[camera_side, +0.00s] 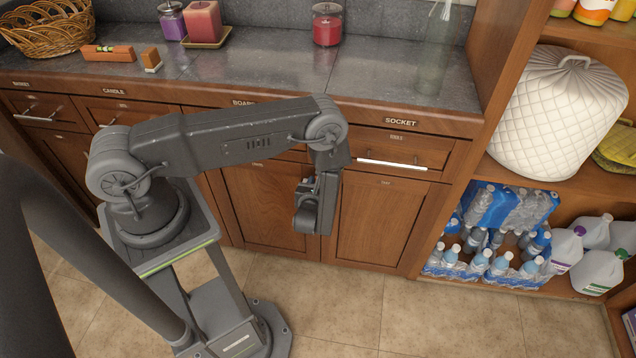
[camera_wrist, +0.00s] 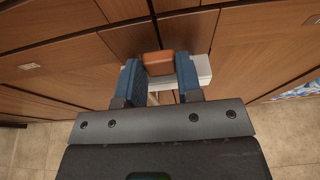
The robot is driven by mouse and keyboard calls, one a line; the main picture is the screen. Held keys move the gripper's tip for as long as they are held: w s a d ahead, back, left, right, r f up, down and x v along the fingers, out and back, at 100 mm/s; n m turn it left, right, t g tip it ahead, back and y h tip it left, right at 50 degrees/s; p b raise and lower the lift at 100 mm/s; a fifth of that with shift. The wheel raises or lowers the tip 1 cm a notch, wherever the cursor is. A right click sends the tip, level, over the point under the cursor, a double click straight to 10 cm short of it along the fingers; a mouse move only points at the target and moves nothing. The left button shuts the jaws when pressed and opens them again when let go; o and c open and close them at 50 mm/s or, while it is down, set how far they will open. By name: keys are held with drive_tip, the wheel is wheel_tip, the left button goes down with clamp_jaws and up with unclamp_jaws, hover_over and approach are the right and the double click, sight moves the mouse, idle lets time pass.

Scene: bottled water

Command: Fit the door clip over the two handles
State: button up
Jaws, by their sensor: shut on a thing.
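My gripper (camera_side: 318,205) hangs in front of the seam between two brown cabinet doors, the left door (camera_side: 258,205) and the right door (camera_side: 372,225). In the wrist view its two blue fingers (camera_wrist: 158,80) are closed on an orange-brown block (camera_wrist: 158,61), which appears to be the grip of the door clip. A pale bar (camera_wrist: 205,68) shows behind and to the right of the right finger; I cannot tell whether it belongs to the clip or to a handle. The two door handles are not clearly visible, and the side view hides the clip behind my gripper.
A drawer with a bright bar handle (camera_side: 392,164) is above the right door. Shelves with bottled water (camera_side: 490,262) stand at the right. The tiled floor (camera_side: 400,310) is clear.

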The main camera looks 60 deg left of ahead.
drive_tip(key=shift+f, duration=0.25)
drive_tip(key=o, duration=1)
drive_tip(key=v, duration=1.3)
drive_tip(key=shift+s+d+r, duration=0.2)
drive_tip(key=shift+s+d, duration=0.05)
drive_tip(key=shift+s, duration=0.05)
